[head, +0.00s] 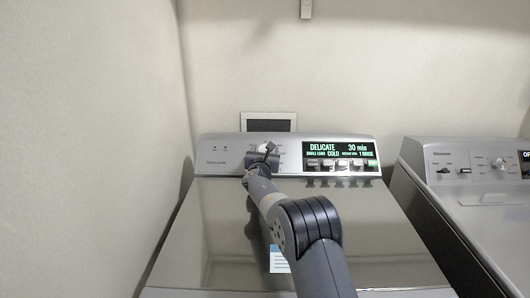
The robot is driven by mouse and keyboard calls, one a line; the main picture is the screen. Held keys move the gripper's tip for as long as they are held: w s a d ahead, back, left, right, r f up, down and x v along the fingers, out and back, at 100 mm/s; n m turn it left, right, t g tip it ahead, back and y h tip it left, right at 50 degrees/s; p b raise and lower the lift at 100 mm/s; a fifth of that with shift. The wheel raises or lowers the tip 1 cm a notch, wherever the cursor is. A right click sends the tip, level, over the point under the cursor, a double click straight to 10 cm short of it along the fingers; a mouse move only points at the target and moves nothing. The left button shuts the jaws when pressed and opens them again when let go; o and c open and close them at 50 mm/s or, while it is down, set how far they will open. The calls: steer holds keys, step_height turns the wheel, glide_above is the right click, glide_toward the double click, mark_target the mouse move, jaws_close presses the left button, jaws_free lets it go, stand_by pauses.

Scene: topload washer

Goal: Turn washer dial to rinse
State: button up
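The topload washer (370,232) stands ahead with its glossy lid closed. Its control panel (232,148) runs along the back. The lit display (340,149) reads "DELICATE", "30 min" and "COLD". My gripper (266,151) is at the panel, left of the display, over the place where small labels ring the dial. A pale rounded piece shows at the gripper's tip; it may be the dial, but I cannot tell. The gripper hides most of that area, and I cannot see whether its fingers are open or shut.
Several buttons (343,163) sit under the display. A second machine (480,205) with its own knob stands close on the right. A wall (80,150) is at the left. A framed wall plate (269,123) is behind the panel. My arm crosses above the lid.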

steer(key=c, duration=0.8)
steer(key=shift+o, duration=0.2)
steer(key=shift+m+h+p, duration=0.3)
steer(key=shift+p, duration=0.15)
steer(key=shift+a+r+m+g+h+p, duration=0.1)
steer(key=shift+m+g+h+p, duration=0.05)
steer(key=shift+m+h+p, duration=0.4)
steer(key=shift+r+m+g+h+p, duration=0.15)
steer(key=shift+m+h+p, duration=0.2)
steer(key=shift+m+p, duration=0.3)
steer(key=shift+m+g+h+p, duration=0.5)
steer(key=shift+m+h+p, duration=0.4)
steer(key=shift+m+h, duration=0.15)
steer(key=m+g+h+p, duration=0.1)
steer(key=m, duration=0.1)
steer(key=m+g+h+p, duration=0.1)
steer(key=m+p, duration=0.1)
steer(key=shift+f+h, duration=0.2)
steer(key=shift+h, duration=0.05)
steer(key=shift+f+m+g+h+p, duration=0.1)
steer(key=shift+m+g+h+p, duration=0.2)
steer(key=shift+m+g+p, duration=0.4)
